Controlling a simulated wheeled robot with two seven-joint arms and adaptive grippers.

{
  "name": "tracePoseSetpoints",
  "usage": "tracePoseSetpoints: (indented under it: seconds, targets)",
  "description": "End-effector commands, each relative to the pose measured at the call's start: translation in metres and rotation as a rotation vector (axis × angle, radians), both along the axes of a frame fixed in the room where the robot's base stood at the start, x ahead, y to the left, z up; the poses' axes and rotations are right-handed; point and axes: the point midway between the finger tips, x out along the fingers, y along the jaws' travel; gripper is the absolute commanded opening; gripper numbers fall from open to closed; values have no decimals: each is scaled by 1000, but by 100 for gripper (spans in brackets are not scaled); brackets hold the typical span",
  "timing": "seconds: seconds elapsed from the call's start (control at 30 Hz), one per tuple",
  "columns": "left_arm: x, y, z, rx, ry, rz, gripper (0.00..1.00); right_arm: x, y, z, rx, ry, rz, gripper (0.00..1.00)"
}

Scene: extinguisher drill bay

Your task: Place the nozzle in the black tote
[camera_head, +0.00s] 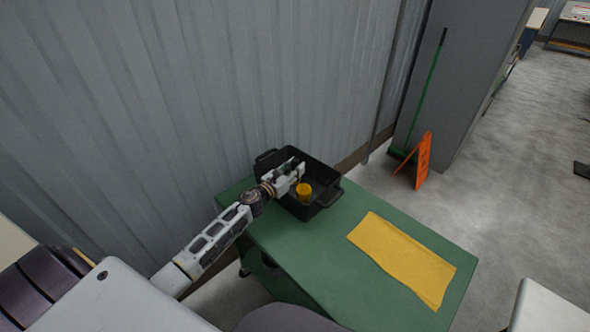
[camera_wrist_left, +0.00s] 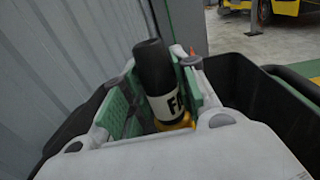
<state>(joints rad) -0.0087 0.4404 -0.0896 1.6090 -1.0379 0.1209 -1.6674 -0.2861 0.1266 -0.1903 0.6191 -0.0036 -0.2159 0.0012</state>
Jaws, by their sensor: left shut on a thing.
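The black tote (camera_head: 327,198) stands at the far left end of the green table. My left gripper (camera_head: 291,173) reaches over the tote's near left side, with its fingers within the tote's outline. It is shut on the nozzle (camera_wrist_left: 155,68), a black cylinder with a white lettered label and a yellow part at its base. A yellow cylinder (camera_head: 304,191) shows beside the fingers inside the tote's outline. It looks like the nozzle's yellow part, but the join is hidden. The tote's dark wall (camera_wrist_left: 245,85) also shows in the left wrist view. I cannot tell whether the nozzle touches the tote's floor.
A yellow cloth (camera_head: 403,260) lies flat on the right half of the green table (camera_head: 330,268). A corrugated grey wall (camera_head: 200,90) rises close behind the tote. An orange floor sign (camera_head: 423,162) and a green-handled broom (camera_head: 431,85) stand beyond the table.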

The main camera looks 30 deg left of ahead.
Motion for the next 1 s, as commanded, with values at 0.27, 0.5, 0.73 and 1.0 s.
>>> tracePoseSetpoints:
  seconds: [0.27,0.5,0.73,1.0]
  targets:
    - [0,0,0,0,-2,0,0,6,1,-1,2,-7,-1,39]
    - [0,0,-3,0,-2,0,0,6,9,-5,9,-7,-3,39]
    - [0,0,-4,-1,0,-1,50,4,10,-5,11,-6,-4,39]
    - [0,0,-3,-1,0,-1,50,-2,6,-5,6,2,-2,39]
